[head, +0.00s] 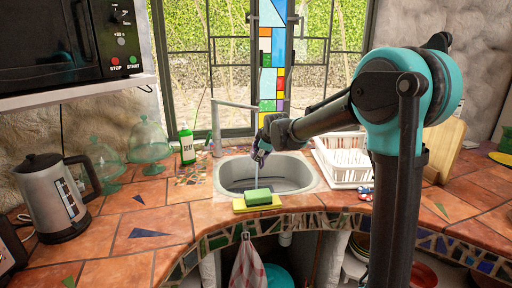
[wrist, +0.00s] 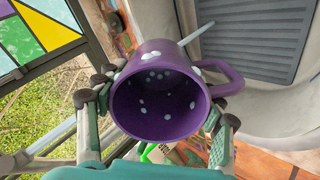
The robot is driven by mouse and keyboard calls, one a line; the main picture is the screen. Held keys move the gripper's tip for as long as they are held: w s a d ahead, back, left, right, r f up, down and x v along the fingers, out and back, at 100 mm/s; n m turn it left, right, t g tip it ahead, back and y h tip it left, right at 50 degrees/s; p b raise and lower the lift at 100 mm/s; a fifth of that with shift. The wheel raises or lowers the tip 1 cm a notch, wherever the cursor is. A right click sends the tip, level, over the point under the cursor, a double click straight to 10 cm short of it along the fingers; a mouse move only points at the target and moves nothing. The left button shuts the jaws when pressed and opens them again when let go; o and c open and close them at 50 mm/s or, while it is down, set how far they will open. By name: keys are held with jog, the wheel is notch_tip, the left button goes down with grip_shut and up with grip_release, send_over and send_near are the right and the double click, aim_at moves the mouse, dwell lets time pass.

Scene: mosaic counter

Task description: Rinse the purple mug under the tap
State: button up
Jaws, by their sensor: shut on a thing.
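The purple mug (wrist: 160,112) is between the fingers of my gripper (wrist: 155,118) in the wrist view, its mouth facing the camera and its handle at the right. White blobs dot its inside and outer wall. In the head view my gripper (head: 262,150) is shut on the mug above the sink (head: 300,183); the mug is mostly hidden there. The grey tap (head: 216,125) stands at the sink's left back, its spout reaching right.
A green sponge on a yellow cloth (head: 240,206) lies at the sink's front edge. A green soap bottle (head: 187,146) and glass domes (head: 147,140) stand left. A white dish rack (head: 342,160) stands right. The kettle (head: 52,198) is far left.

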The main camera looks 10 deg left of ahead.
jog(key=shift+f+v, duration=0.2)
jog(key=shift+v, duration=2.35)
